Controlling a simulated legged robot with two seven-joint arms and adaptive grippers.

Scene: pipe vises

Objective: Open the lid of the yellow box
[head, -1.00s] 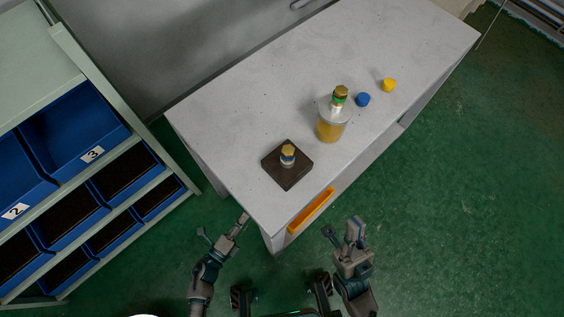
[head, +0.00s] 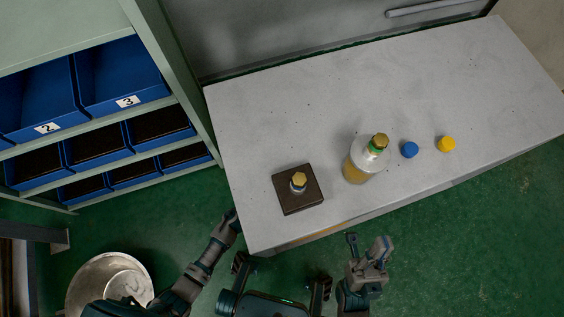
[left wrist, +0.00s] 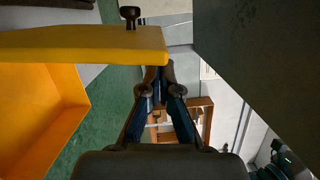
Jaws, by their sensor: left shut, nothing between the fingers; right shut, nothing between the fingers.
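In the left wrist view a yellow-orange panel (left wrist: 80,43) with a black knob (left wrist: 130,15) crosses the upper left. Orange walls (left wrist: 40,105) lie below it; I cannot tell how far the panel stands from them. In the head view only a thin orange strip (head: 318,233) shows along the table's front edge. My left gripper (head: 233,214) is at the table's left side; its shut, empty fingers (left wrist: 157,76) show by the panel's right end. I cannot tell whether they touch it. My right gripper (head: 378,247) is shut and empty before the table's front edge.
The grey table (head: 290,110) holds a dark square base (head: 290,205) with a gold-topped fitting, a bottle (head: 357,170) of yellow liquid, a blue cap (head: 409,149) and a yellow cap (head: 446,144). A bin shelf (head: 95,145) stands left. A metal bowl (head: 85,285) sits lower left.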

